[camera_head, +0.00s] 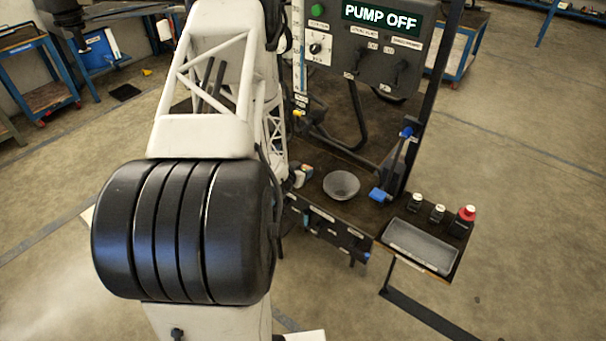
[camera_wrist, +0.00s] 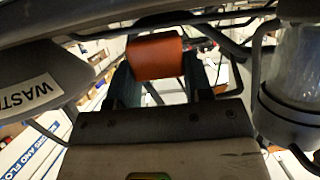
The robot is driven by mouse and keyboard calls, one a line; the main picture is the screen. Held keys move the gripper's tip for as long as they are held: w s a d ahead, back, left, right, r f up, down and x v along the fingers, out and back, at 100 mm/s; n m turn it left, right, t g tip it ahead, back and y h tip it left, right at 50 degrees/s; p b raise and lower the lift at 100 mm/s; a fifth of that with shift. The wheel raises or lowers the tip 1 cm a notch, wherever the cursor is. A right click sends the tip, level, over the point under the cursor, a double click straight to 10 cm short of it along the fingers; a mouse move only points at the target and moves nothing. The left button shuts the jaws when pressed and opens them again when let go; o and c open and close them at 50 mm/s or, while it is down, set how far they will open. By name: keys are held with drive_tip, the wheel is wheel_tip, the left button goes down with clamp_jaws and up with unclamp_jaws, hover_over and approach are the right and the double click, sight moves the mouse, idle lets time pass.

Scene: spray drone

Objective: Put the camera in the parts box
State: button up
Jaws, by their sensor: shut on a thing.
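In the wrist view, my gripper (camera_wrist: 158,76) is shut on an orange-red block (camera_wrist: 156,56), which sits between its two dark fingers. I cannot tell from its visible face whether this block is the camera. My gripper does not show clearly in the head view, where my own arm covers much of the left and middle. A shallow grey open tray (camera_head: 421,247) with a pale label on its front edge lies on the bench's right-hand shelf in the head view. It may be the parts box, but the label is too small to read.
A grey bowl (camera_head: 341,185) and a blue item (camera_head: 379,194) stand on the dark bench. A panel (camera_head: 378,45) reads PUMP OFF. In the wrist view, a WASTE container (camera_wrist: 40,80) and a clear cylinder (camera_wrist: 298,75) flank my gripper closely.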

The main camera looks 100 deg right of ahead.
drive_tip(key=shift+f, duration=0.75)
drive_tip(key=shift+f, duration=0.15)
drive_tip(key=o, duration=0.9)
drive_tip(key=shift+o, duration=0.2)
drive_tip(key=shift+w+a+r, duration=0.1)
drive_tip(key=shift+r, duration=0.1)
drive_tip(key=shift+w+a+r, duration=0.25)
drive_tip(key=shift+w+a, duration=0.15)
drive_tip(key=v, duration=1)
drive_tip(key=shift+w+a+r, duration=0.15)
drive_tip(key=shift+o, duration=0.4)
